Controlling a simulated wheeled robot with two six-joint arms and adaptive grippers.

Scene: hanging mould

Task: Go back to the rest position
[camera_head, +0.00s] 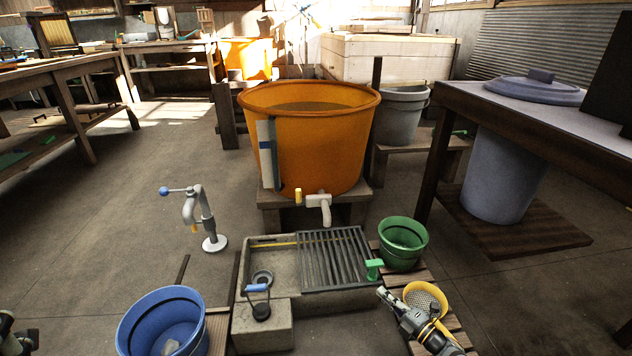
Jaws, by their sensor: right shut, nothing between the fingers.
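My right gripper (383,294) comes in from the lower right. Its fingers are shut and empty, below the green handle (374,268) at the corner of the slatted rack and left of the yellow sieve (428,297). I cannot tell whether it touches anything. Part of my left arm or gripper (18,338) shows at the bottom left edge, left of the blue bucket (140,318). It is dark and cut off, so its fingers cannot be made out.
A stone trough (264,338) with a slatted rack (334,258) stands at front centre. Behind it is an orange vat (312,150) with a tap. A green bucket (403,243) stands right of the rack. A tap stand (208,222) stands left. The left floor is mostly clear.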

